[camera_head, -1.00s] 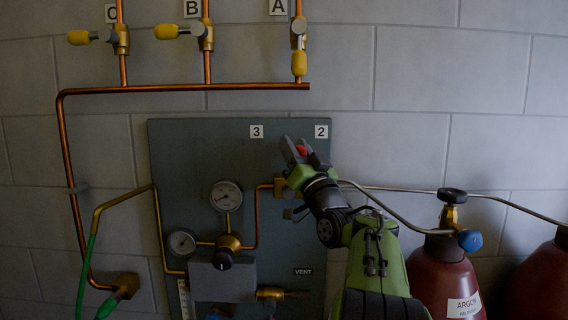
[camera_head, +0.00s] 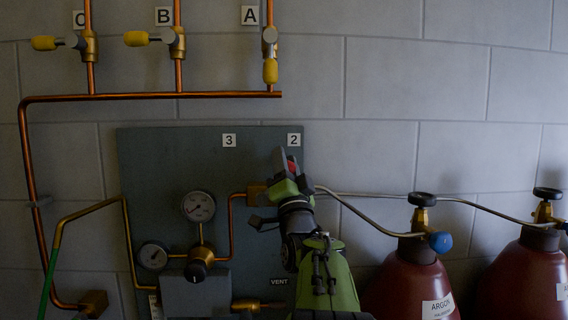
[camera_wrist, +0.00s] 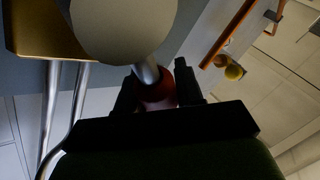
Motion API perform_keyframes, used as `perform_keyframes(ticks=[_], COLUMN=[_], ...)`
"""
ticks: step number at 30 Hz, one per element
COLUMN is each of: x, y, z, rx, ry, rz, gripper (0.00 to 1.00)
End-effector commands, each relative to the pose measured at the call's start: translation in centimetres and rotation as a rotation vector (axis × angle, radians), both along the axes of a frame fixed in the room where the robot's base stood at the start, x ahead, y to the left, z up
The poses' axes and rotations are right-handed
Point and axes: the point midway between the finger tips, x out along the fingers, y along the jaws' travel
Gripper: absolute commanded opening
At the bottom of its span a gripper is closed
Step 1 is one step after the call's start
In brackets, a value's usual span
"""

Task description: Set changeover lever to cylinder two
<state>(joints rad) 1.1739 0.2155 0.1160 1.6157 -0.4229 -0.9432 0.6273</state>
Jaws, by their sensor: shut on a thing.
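The changeover lever's red knob (camera_head: 292,167) shows between my gripper's fingers, just below the "2" label (camera_head: 293,140) on the grey panel (camera_head: 160,150). The "3" label (camera_head: 229,140) is to the left. In the wrist view my gripper (camera_wrist: 158,92) is shut on the red knob (camera_wrist: 155,92), and a silver rod (camera_wrist: 147,71) runs from it to a pale round hub (camera_wrist: 125,25). The brass valve body (camera_wrist: 38,28) is behind the hub. In the head view my gripper (camera_head: 285,163) and wrist hide most of the lever.
Two gauges (camera_head: 198,206) and a black regulator knob (camera_head: 196,270) are on the panel, left of my arm. Two dark red cylinders (camera_head: 405,285) stand at the right, with thin pipes leading to the valve. Yellow-handled valves (camera_head: 136,39) are above on copper pipes.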

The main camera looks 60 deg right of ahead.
Motion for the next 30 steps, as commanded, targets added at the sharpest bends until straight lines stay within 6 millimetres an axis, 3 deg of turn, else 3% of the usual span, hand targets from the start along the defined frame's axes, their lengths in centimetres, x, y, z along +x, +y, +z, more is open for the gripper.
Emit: perform_keyframes(ticks=[7, 8, 9, 22, 30], x=[0.1, 0.1, 0.1, -0.3, -3.9], y=[-0.2, -0.2, -0.2, 0.2, 3.7], z=[-0.5, -0.5, -0.5, -0.6, -5.5], rx=[0.012, 0.012, 0.011, 0.003, 0.004], ry=[0.004, 0.005, 0.006, 0.003, 0.002], rz=[0.003, 0.003, 0.003, 0.001, 0.0], gripper=[0.0, 0.39, 0.42, 0.42, 0.42])
